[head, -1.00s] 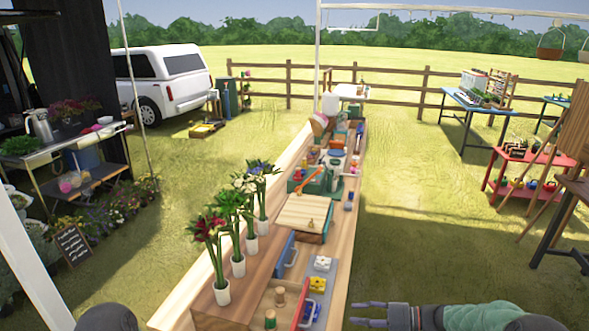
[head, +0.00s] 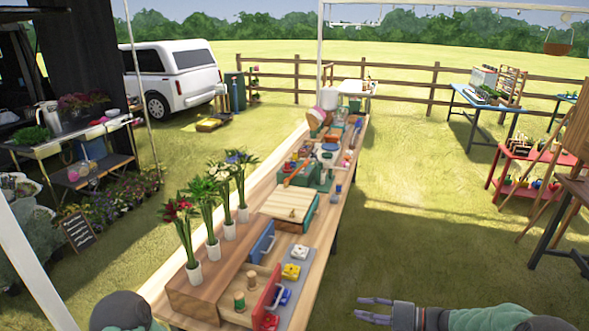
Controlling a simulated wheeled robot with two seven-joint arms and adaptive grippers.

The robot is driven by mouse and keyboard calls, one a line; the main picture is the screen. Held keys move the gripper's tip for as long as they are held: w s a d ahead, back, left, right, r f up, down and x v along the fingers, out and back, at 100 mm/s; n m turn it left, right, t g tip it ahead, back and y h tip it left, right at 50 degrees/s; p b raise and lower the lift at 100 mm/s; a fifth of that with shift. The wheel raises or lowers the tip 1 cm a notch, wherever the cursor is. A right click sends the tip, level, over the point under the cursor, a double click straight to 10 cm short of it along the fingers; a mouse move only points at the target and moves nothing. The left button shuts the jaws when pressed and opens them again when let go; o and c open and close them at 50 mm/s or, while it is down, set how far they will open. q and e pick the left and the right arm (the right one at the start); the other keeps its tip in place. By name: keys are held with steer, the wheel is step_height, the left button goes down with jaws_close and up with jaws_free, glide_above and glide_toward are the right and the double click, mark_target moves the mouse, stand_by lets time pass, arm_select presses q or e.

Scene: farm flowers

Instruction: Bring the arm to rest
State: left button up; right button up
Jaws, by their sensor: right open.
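My right gripper (head: 375,310) shows at the bottom, right of the long wooden table (head: 335,215). Its two fingers point left and are apart, with nothing between them. It is clear of the table's right edge, over the grass. My left arm shows only as a rounded dark part at the bottom left; its gripper is out of view.
On the table stand several white flower vases (head: 194,274), a wooden-topped box (head: 292,206), and an open red-fronted drawer (head: 267,297) near my right gripper. A red bench (head: 527,157) stands at the right. Grass between is free.

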steer(key=s+a+f+m+t+h, duration=0.15)
steer(key=a+f+m+h, duration=0.25)
steer(key=f+m, duration=0.5)
steer(key=s+a+f+m+t+h, duration=0.1)
steer(key=a+f+m+t+h, duration=0.15)
steer(key=f+m, duration=0.7)
steer(key=s+a+f+m+g+h, duration=0.1)
steer(key=s+f+m+g, duration=0.1)
steer(key=s, duration=0.6)
steer(key=s+a+f+m+g+h, duration=0.1)
steer(key=s+f+m+g+h, duration=0.1)
steer(key=s+m, duration=0.5)
steer(key=s+a+f+m+g+h, duration=0.1)
steer(key=s+m+g, duration=0.4)
steer(key=s, duration=0.6)
step_height(320, 180, down, 3)
steer(key=shift+a+r+g, duration=0.2)
steer(key=shift+a+g, duration=0.1)
steer(key=shift+a, duration=0.15)
